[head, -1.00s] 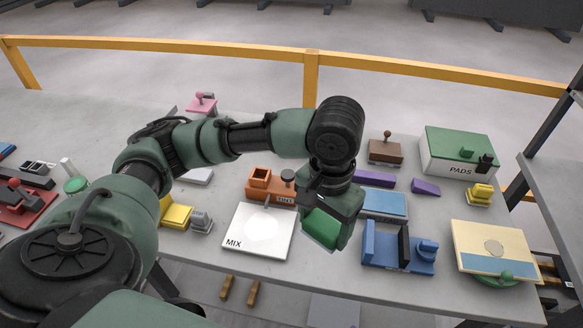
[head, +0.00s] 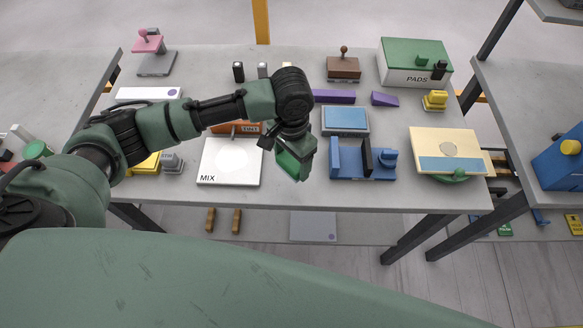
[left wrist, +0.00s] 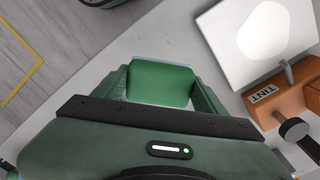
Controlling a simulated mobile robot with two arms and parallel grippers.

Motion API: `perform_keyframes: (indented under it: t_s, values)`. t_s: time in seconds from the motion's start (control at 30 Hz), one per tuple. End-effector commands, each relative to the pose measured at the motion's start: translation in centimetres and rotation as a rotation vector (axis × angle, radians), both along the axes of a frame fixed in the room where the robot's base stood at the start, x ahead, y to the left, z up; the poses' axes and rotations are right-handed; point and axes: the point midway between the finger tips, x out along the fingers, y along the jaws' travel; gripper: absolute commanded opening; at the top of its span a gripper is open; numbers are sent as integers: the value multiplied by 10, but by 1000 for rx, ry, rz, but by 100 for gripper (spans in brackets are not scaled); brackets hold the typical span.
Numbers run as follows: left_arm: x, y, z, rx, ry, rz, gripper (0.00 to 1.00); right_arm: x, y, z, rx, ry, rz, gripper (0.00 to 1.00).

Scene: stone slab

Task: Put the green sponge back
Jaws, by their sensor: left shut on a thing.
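My left gripper (head: 294,160) is shut on the green sponge (left wrist: 160,83), which sits between its two fingers in the left wrist view. In the head view the green sponge (head: 288,166) hangs at the gripper's lower end, partly hidden by the fingers. The gripper is over the stone slab (head: 245,198), between the white MIX board (head: 228,172) on its left and the blue block holder (head: 350,170) on its right. The gap to the slab is hard to judge. My right gripper is not in view.
A blue pad in a grey tray (head: 345,121) lies behind the blue holder. A PADS box (head: 408,76) with a green top stands at the back right. A cream board (head: 470,143) is at the right. The orange TINT block (left wrist: 275,98) is beside the MIX board.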

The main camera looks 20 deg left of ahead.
Motion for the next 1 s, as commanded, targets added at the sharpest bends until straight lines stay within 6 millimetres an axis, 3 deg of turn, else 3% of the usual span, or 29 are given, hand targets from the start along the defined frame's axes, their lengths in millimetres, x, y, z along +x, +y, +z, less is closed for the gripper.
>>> perform_keyframes:
  t_s: [0.4,0.83,0.87,0.9,1.0]
  values:
    - [0,0,-48,0,1,1,39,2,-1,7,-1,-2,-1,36]
    - [0,-1,-54,-1,0,1,39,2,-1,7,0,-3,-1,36]
    - [0,0,-54,-1,0,1,80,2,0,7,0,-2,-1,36]
    - [0,0,-53,-1,0,1,91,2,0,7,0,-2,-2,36]
    - [0,0,-53,-1,0,1,94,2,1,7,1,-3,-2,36]
